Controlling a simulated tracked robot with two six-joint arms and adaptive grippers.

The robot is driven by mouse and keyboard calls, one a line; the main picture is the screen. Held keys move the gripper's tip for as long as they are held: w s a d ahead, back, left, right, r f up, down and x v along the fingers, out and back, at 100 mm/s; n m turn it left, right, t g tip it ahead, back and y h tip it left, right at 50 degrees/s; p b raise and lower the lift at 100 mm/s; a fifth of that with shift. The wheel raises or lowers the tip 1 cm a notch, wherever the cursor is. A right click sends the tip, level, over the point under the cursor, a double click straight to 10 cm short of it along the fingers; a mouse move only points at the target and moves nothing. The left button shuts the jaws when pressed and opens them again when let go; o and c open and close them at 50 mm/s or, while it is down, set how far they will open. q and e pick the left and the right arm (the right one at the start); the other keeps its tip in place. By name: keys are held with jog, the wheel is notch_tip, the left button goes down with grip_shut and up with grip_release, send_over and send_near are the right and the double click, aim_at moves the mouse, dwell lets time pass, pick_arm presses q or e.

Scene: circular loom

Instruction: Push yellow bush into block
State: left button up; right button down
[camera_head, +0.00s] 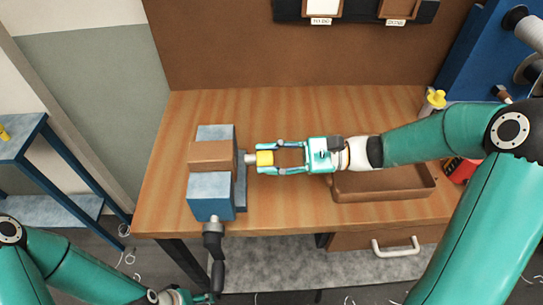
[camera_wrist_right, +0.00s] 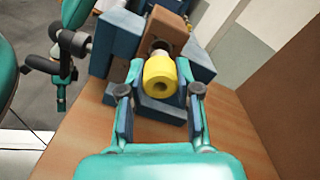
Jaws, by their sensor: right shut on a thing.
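The yellow bush (camera_head: 265,158) is held between the fingertips of my right gripper (camera_head: 262,159), which is shut on it. A pale narrower piece shows between the bush and the block. The brown block (camera_head: 211,154) sits clamped between the blue-grey jaws of a vise (camera_head: 211,190). The block (camera_wrist_right: 168,28) has a dark opening facing the bush; whether the bush touches it is unclear. My left gripper (camera_head: 196,298) is at the bottom edge near the vise handle, fingers mostly hidden.
The vise handle (camera_head: 217,275) hangs off the front of the wooden table (camera_head: 290,215). A brown tray (camera_head: 385,194) lies under my right arm. Another yellow piece (camera_head: 437,97) stands at the back right. A brown panel (camera_head: 300,60) closes the back.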

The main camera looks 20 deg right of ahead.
aim_at(251, 159)
jog(key=shift+a, duration=0.15)
jog(key=shift+x, duration=0.85)
jog(key=shift+w+a, duration=0.15)
jog(key=shift+a, duration=0.1)
jog(key=shift+w+a+b, duration=0.15)
jog(key=shift+a+b, duration=0.2)
jog(key=shift+a, duration=0.25)
jog(key=c, duration=0.7)
grip_release()
jog(key=shift+d, duration=0.1)
jog(key=v, duration=1.1)
jog(key=shift+d+f, duration=0.1)
jog(key=shift+d, duration=0.3)
